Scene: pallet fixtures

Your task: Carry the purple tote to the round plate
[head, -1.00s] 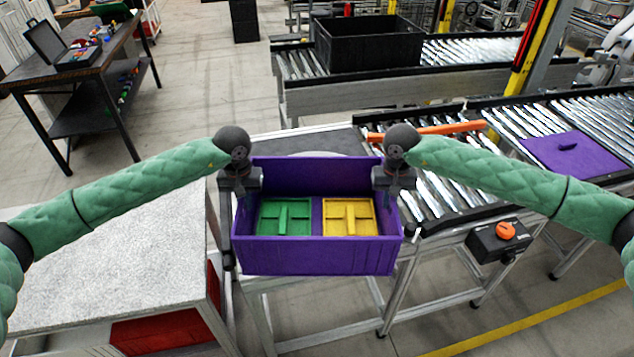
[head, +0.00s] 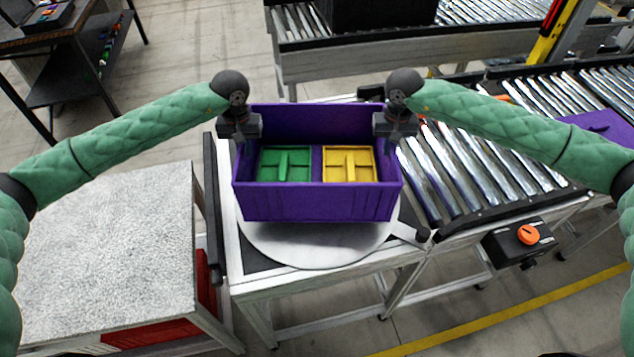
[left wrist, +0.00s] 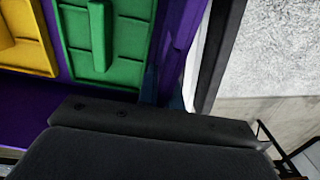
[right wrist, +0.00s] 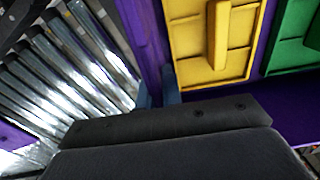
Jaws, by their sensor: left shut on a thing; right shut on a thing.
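The purple tote (head: 318,203) is level between my two grippers, with a green insert (head: 285,165) and a yellow insert (head: 348,164) inside. My left gripper (head: 240,138) is shut on the tote's left end wall; my right gripper (head: 396,136) is shut on its right end wall. The round plate (head: 310,245) is a pale disc on a stand, showing below and around the tote's front. The tote appears over the plate; I cannot tell whether it touches. In the left wrist view the green insert (left wrist: 105,38) shows; in the right wrist view, the yellow insert (right wrist: 212,40).
A speckled grey-topped table (head: 105,260) stands at the left. A roller conveyor (head: 465,175) runs right of the plate, with a control box with an orange knob (head: 528,235). A black crate (head: 380,12) sits on the far conveyor.

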